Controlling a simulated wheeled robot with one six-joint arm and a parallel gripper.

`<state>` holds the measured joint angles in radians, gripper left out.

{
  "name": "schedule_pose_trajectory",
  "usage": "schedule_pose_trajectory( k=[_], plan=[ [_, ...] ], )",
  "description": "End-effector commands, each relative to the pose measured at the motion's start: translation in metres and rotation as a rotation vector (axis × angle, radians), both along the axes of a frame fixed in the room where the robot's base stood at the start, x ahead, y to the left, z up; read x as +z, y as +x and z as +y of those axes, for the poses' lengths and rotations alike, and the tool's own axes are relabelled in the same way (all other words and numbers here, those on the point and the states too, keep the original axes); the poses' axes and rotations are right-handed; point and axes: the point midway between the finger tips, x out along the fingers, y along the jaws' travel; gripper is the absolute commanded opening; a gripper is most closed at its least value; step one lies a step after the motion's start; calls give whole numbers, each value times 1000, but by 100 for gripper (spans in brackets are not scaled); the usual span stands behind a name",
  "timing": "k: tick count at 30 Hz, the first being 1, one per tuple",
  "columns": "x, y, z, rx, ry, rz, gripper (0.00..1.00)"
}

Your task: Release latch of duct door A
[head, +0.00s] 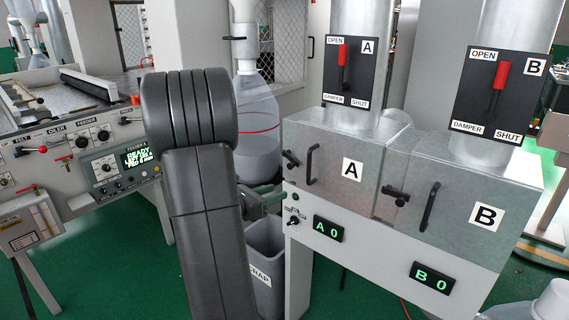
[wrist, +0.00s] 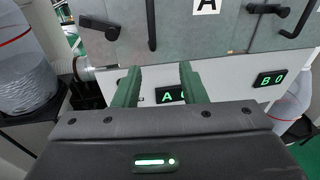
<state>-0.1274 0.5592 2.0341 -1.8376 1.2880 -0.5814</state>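Duct door A (head: 335,172) is a grey metal panel with an "A" label on the left box, and it looks closed. Its dark latch (head: 291,159) is at the door's left edge, left of the black bar handle (head: 311,165). In the wrist view the latch (wrist: 100,27) is at the upper left and the handle (wrist: 151,24) is at top centre. My gripper (wrist: 159,68) is open and empty, its green fingers apart below the door, in front of the "A" display (wrist: 170,95). In the head view my arm hides most of it.
Door B (head: 470,200) with its own latch (head: 395,196) is to the right. Damper levers A (head: 343,65) and B (head: 499,85) are above. A scrap bin (head: 265,262) stands at lower left of the cabinet. A clear collection bag (head: 257,125) hangs behind my arm.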

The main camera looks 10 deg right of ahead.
Motion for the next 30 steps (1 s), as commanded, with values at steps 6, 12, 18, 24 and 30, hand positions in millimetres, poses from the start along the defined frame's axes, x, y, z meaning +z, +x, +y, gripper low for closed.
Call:
schedule_pose_trajectory(
  k=[6,12,18,24,30],
  plan=[
    [-3,37,33,155,-153,60,38],
    [-2,48,28,169,-171,65,38],
    [-1,68,-1,166,-169,65,38],
    [-1,94,-35,167,-169,63,38],
    [-2,115,-60,169,-168,63,38]
  ],
)
